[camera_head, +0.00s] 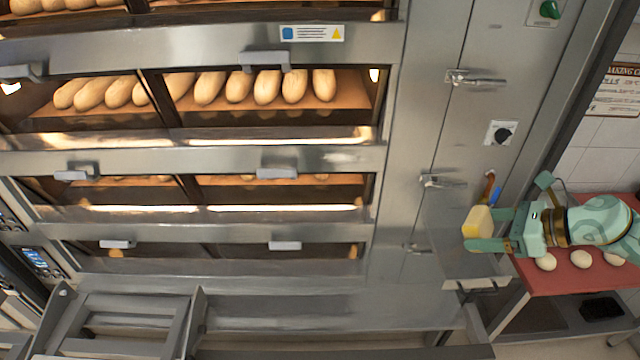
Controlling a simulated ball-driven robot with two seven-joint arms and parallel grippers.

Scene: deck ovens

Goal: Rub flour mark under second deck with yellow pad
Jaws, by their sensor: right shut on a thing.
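The deck oven fills the left and middle, its decks stacked one above another. A faint whitish flour mark (345,157) shows on the steel band under the second deck window, near its right end. My left gripper is out of view.
Loaves (240,87) sit behind the second deck glass. Grey handles (266,61) stick out from the deck doors. Latches (476,78) project from the side panel. A red table (556,283) with dough balls stands under my right arm. A grey metal frame (125,315) stands lower left.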

